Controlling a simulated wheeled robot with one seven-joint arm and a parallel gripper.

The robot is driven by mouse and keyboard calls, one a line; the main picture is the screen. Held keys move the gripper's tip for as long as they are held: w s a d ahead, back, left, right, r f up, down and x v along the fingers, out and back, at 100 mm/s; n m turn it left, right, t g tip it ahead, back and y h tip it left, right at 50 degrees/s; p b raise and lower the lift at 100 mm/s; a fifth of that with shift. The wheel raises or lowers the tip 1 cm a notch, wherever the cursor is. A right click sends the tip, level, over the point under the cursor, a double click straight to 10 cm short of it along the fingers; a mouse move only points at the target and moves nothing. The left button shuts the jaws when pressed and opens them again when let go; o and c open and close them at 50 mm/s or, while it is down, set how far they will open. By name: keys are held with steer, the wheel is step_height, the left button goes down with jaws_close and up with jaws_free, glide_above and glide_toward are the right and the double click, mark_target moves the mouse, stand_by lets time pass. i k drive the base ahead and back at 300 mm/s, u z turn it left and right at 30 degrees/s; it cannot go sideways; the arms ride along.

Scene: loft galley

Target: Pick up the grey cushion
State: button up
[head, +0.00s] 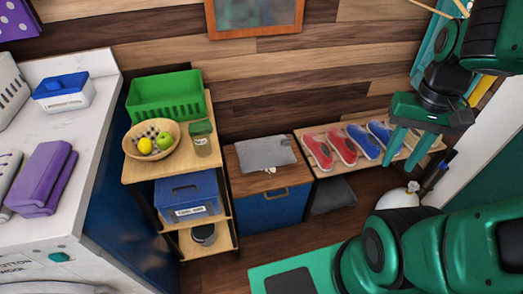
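A flat grey cushion (266,152) lies on the wooden top of a low blue cabinet (273,207), a little right of the picture's middle. It looks soft, with slightly uneven edges. My gripper (401,161) hangs at the upper right, well to the right of the cushion and apart from it. Its two teal fingers point down, spread apart, with nothing visible between them. They overlap the right part of the shoe rack in the picture.
A wooden rack (431,144) carries red and blue shoes; a dark grey item (333,196) sits below it. Left stands a shelf with a green basket (166,97), fruit bowl (151,140) and blue bin (187,197). A white counter (84,130) is further left. Wall behind.

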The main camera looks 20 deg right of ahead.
mark_target(256, 155)
steer(key=k, duration=0.45)
steer(key=z, duration=0.5)
steer(key=i, duration=1.45)
steer(key=z, duration=0.05)
